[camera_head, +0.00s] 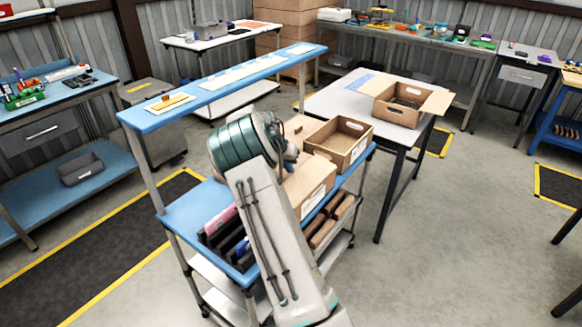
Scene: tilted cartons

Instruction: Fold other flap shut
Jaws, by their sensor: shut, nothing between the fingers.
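A tan cardboard carton (322,187) with a white label stands on the blue-topped cart, partly hidden behind my arm. Its top looks at least partly covered by cardboard, but I cannot tell how each flap lies. A small tan piece (294,127) shows just behind my wrist; I cannot tell if it is a flap of this carton. My arm reaches over the cart and its wrist is beside the carton. My gripper's fingers are hidden behind the arm.
An open-topped tan box (359,152) stands beside the carton. Another open carton (399,112), flaps spread, stands on the white table (337,100). A raised blue shelf (228,76) runs along the cart's far side. Dark bins (222,238) sit at the cart's near end.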

